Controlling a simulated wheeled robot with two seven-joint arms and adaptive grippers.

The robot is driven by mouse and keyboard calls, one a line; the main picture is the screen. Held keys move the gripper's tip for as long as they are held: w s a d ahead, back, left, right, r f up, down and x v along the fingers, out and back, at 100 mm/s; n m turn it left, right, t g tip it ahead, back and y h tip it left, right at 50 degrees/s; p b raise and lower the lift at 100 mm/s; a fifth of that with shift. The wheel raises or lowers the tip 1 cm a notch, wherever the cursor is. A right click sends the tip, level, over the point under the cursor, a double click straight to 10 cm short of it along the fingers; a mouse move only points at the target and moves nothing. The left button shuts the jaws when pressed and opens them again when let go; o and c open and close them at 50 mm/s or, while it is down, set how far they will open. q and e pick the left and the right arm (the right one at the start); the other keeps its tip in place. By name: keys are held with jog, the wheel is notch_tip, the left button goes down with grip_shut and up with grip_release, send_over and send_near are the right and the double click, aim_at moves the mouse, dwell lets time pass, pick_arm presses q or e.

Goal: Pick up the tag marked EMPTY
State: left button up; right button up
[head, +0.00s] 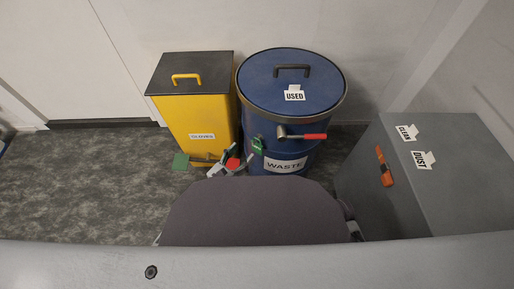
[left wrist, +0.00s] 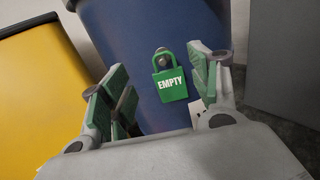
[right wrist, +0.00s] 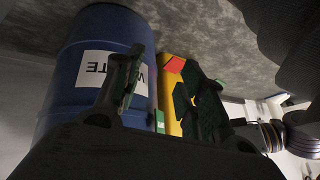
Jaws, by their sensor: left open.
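The green tag marked EMPTY (left wrist: 170,84) hangs upright from a dark peg on the blue drum (left wrist: 150,30) in the left wrist view. It also shows small on the drum's front left in the head view (head: 258,146). My left gripper (left wrist: 160,92) is open and empty, its green-padded fingers on either side of the tag's line, with the tag ahead of them. In the head view my left gripper (head: 230,165) is low, just left of the tag. My right gripper (right wrist: 158,92) is open and empty, facing the drum's lower part and the yellow bin.
A yellow bin (head: 200,120) stands left of the drum. A red-handled lever (head: 302,136) juts from the drum above right of the tag. A grey cabinet (head: 440,185) with an orange handle stands right. Other white tags read USED (head: 294,94), CLEAN (head: 406,132) and DUST (head: 423,160).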

aim_at(255, 142)
pick_arm(q)
jog(key=x, duration=0.3)
jog(key=shift+w+d+b, duration=0.2)
jog(key=shift+w+b, duration=0.05)
jog(key=shift+b, duration=0.05)
pick_arm(e)
jog(key=shift+s+a+f, duration=0.1)
jog(key=shift+s+f, duration=0.1)
jog(key=shift+f, duration=0.4)
jog(key=shift+s+a+f, duration=0.1)
jog(key=shift+s+f, duration=0.05)
jog(key=shift+f, duration=0.4)
pick_arm(q)
jog(key=shift+w+d, duration=0.1)
pick_arm(e)
jog(key=shift+w+r, duration=0.25)
pick_arm(q)
jog(key=x, duration=0.2)
jog(key=b+x, duration=0.1)
jog(key=shift+w+d+f+b, duration=0.25)
jog(key=shift+b, duration=0.05)
jog(key=shift+w+d, duration=0.35)
jog(key=shift+w, duration=0.1)
pick_arm(e)
jog(key=f, duration=0.3)
jog(key=shift+s+a+f+m+t+y, duration=0.2)
jog(key=shift+m+t+y, duration=0.1)
jog(key=shift+t, duration=0.1)
